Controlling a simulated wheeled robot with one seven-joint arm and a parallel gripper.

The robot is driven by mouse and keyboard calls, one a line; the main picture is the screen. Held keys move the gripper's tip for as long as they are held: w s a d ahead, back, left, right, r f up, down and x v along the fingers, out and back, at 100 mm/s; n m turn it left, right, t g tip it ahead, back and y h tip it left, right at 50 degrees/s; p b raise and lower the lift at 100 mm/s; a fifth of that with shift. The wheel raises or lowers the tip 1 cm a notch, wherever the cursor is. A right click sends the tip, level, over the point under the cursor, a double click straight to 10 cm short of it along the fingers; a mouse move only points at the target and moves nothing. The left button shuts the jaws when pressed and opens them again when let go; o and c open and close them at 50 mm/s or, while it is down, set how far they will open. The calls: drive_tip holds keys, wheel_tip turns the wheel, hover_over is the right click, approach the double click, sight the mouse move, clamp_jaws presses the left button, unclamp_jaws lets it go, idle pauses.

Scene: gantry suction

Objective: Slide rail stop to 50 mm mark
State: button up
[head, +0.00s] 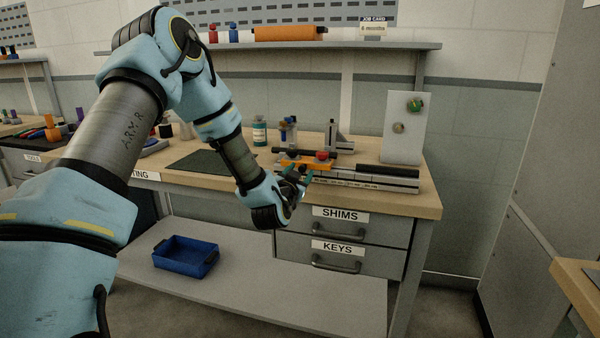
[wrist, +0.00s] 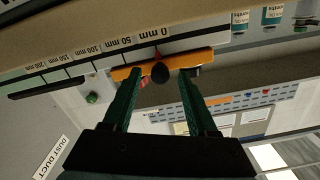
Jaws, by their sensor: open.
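The rail (head: 365,183) lies along the front right of the bench, with a printed millimetre scale. The orange rail stop (head: 291,163) sits at the rail's left end in the head view. In the wrist view the scale looks upside down, and the orange stop (wrist: 205,59) lies along the 0 mm and 50 mm labels. My gripper (wrist: 160,76) is open, with one green finger on each side of the knob. Contact with the stop cannot be told. In the head view my gripper (head: 303,180) is in front of the stop.
A white upright plate (head: 405,128) with a green knob stands behind the rail's right end. A grey bracket (head: 337,137) and a bottle (head: 259,132) stand at the back. A dark mat (head: 208,161) lies to the left. The SHIMS drawer (head: 340,225) is below.

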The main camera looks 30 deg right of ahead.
drive_tip(key=shift+c, duration=0.3)
clamp_jaws()
idle(1.0)
